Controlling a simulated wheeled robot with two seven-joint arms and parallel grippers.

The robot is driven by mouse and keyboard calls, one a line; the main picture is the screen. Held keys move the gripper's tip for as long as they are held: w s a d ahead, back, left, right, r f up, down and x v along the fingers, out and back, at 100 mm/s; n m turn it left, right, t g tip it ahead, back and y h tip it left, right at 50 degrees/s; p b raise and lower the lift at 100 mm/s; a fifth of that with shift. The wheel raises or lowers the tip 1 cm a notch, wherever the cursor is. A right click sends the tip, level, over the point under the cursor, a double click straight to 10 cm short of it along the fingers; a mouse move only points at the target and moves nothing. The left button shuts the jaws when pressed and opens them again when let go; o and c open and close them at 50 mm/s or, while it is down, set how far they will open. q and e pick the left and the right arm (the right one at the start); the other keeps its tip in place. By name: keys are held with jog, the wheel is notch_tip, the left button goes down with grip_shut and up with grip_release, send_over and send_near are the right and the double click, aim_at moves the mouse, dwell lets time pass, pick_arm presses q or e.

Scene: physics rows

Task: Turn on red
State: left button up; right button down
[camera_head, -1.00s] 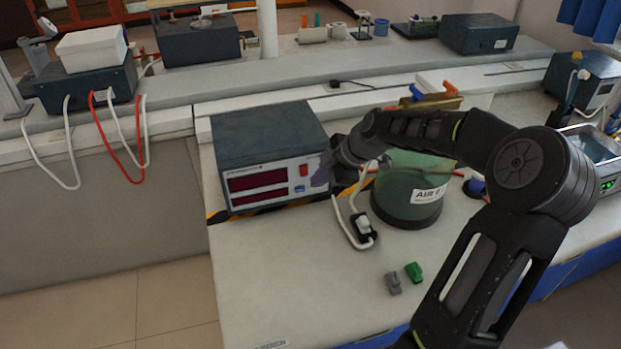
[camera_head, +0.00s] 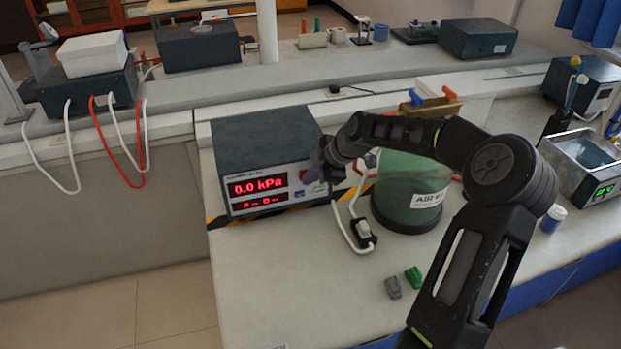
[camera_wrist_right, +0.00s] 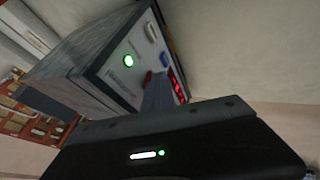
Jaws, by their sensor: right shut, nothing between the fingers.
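The dark grey meter box (camera_head: 265,140) stands on the bench with its white front panel facing me. Its red display (camera_head: 258,185) is lit and reads 0.0 kPa, with a second lit row below. My right gripper (camera_head: 318,178) is shut and empty at the right part of the panel, covering much of the red switch there. In the right wrist view the red switch (camera_wrist_right: 148,77) shows beside the grey finger (camera_wrist_right: 158,95); I cannot tell whether they touch. A green light (camera_wrist_right: 128,60) glows on the panel. My left gripper is out of view.
A green round vessel (camera_head: 412,185) stands right of the box, below my right forearm. A white cable with an inline switch (camera_head: 364,232) lies before it. Small grey (camera_head: 393,288) and green (camera_head: 414,276) pieces lie on the bench. The front left bench is clear.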

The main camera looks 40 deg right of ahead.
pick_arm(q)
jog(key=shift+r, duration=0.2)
pick_arm(e)
jog(key=shift+r, duration=0.15)
pick_arm(q)
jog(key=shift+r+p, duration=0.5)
jog(key=shift+p, duration=0.2)
pick_arm(e)
jog(key=shift+r, duration=0.75)
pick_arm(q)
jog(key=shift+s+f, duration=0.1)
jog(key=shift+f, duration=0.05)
pick_arm(e)
jog(key=shift+w, duration=0.1)
